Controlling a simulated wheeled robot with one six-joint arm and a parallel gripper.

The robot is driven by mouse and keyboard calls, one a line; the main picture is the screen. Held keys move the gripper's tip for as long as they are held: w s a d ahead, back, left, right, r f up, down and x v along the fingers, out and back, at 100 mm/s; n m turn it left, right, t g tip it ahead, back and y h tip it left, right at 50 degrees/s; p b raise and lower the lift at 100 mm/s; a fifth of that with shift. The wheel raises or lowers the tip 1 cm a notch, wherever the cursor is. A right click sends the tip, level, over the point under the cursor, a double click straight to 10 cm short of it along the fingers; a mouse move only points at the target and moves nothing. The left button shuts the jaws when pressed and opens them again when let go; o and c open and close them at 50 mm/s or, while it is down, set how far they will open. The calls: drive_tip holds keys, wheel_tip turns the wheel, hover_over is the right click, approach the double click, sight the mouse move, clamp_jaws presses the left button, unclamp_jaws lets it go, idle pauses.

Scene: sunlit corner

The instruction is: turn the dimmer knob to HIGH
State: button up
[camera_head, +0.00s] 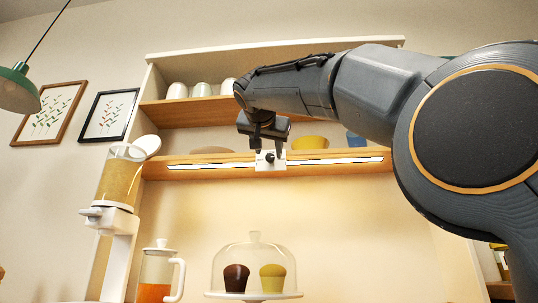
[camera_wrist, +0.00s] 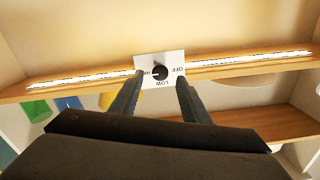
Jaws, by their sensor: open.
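The dimmer is a white plate (camera_head: 264,164) on the front edge of the lower shelf board, with a small black knob (camera_head: 270,157) at its middle. In the wrist view, the plate reads OFF at right, LOW at bottom, and a label at left partly hidden by a finger. A white mark on the knob (camera_wrist: 159,73) appears to point left, towards that partly hidden label. My gripper (camera_wrist: 159,80) is open, with one finger either side of the knob. I cannot tell whether either finger touches the plate or knob.
A lit light strip (camera_head: 340,160) runs along the shelf edge on both sides of the plate. Bowls and cups stand on the shelves behind my gripper. Below are a glass dome (camera_head: 254,253) over two muffins, a jug (camera_head: 157,270) and a dispenser (camera_head: 120,180).

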drive_tip(key=s, duration=0.4)
drive_tip(key=shift+s+a, duration=0.15)
drive_tip(key=shift+s, duration=0.2)
idle(0.3)
